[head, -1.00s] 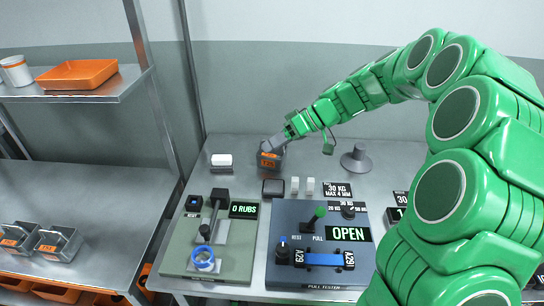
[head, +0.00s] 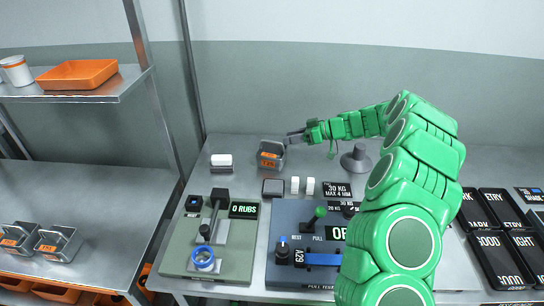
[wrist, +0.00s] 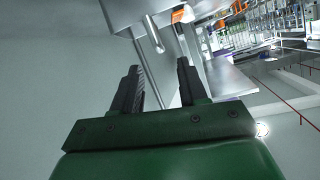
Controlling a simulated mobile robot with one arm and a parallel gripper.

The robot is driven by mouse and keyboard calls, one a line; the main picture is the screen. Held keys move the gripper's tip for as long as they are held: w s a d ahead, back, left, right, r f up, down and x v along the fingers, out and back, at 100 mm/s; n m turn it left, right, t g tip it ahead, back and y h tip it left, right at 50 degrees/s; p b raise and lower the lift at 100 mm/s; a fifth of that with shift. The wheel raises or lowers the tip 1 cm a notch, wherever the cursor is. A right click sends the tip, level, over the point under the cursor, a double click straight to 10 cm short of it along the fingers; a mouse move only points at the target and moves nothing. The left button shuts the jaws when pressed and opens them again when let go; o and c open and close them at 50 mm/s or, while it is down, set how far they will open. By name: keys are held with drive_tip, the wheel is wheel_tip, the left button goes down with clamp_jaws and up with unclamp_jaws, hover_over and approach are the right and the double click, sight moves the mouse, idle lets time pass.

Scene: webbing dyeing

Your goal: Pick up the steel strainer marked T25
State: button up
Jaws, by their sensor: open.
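A small steel strainer (head: 271,148) with an orange label stands at the back of the steel workbench in the head view. Its label seems to read T25, but it is small. My gripper (head: 291,137) is open and empty, just right of the strainer's top. I cannot tell whether it touches the strainer. In the wrist view my gripper (wrist: 158,72) shows two dark fingers spread apart with nothing between them.
Two more orange-labelled steel strainers (head: 58,243) stand on the left shelf. A grey cone-shaped stand (head: 357,159) is right of my gripper. The green rub tester (head: 236,262) and the pull tester (head: 278,232) sit in front, the latter partly behind my arm.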

sight(273, 143)
drive_tip(key=shift+f+x, duration=0.1)
drive_tip(key=shift+x, duration=1.85)
drive_tip(key=shift+f+x, duration=0.15)
drive_tip(key=shift+x, duration=1.8)
drive_tip(key=shift+s, duration=0.2)
clamp_jaws()
